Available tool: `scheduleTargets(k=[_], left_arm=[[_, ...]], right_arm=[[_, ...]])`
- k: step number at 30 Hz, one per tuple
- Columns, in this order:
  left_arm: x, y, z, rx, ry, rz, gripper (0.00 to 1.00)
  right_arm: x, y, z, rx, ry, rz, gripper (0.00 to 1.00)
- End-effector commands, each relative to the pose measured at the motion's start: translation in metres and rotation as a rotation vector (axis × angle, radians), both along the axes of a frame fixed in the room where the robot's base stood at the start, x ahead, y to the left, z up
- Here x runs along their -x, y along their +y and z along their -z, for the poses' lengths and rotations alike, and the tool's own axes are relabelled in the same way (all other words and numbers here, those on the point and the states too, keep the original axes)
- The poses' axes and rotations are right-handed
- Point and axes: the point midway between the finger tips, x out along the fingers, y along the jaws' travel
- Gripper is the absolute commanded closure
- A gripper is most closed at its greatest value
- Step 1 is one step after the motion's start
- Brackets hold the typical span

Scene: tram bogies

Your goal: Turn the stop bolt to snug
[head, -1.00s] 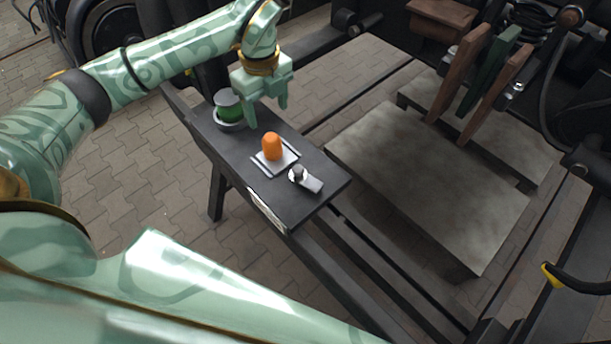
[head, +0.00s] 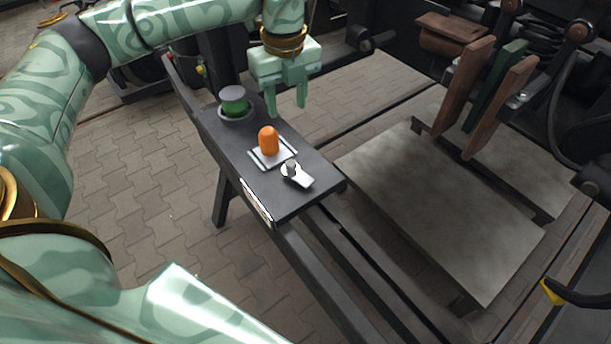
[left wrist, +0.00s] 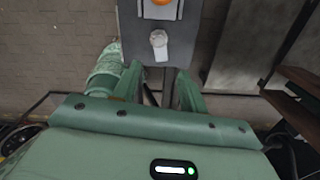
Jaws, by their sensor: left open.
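A silver fitting with a round head and a flat arm (head: 299,177) sits near the front end of a dark narrow bench (head: 215,140). It also shows in the left wrist view (left wrist: 159,41), ahead of the fingers. A small silver bolt-like part (head: 517,99) shows between the upright plates at the right; I cannot tell which of the two is the stop bolt. My left gripper (head: 286,106) is open and empty, beyond the bench's right long edge in the head view and apart from the fittings. Its fingers also show in the left wrist view (left wrist: 158,88). My right gripper is out of view.
An orange knob (head: 268,141) on a silver plate and a green cylinder with a grey top (head: 234,101) stand on the bench. Grey slabs (head: 440,195) lie to the right, with brown plates (head: 464,82) upright behind. A yellow-tipped black hose (head: 552,292) is at lower right.

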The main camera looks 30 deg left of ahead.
Motion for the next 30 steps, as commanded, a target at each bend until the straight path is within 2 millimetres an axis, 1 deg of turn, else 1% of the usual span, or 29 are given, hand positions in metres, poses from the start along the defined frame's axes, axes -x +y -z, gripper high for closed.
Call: scheduleTargets(k=[2,4,7,10,15,18,21,25,30], left_arm=[[0.003,-0.003,0.002,0.014,0.014,0.012,0.57],[0.004,-0.004,0.009,0.018,0.018,0.018,0.57],[0.004,-0.004,0.027,0.019,0.019,0.019,0.57],[0.004,-0.004,0.052,0.018,0.022,0.019,0.57],[0.004,-0.004,0.097,0.017,0.022,0.018,0.57],[0.004,-0.004,0.121,0.018,0.021,0.018,0.57],[0.004,-0.004,0.140,0.018,0.019,0.018,0.57],[0.003,-0.003,0.156,0.017,0.017,0.017,0.57],[0.003,-0.003,0.163,0.017,0.015,0.017,0.57]], right_arm=[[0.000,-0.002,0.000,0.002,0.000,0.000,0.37],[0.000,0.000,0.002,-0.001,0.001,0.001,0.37],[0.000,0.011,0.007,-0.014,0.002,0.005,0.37],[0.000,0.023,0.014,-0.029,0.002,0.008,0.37],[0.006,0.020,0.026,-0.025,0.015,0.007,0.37],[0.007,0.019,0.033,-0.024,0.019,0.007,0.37],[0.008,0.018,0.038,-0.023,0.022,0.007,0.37],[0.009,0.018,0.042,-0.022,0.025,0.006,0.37],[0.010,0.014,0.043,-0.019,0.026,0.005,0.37]])
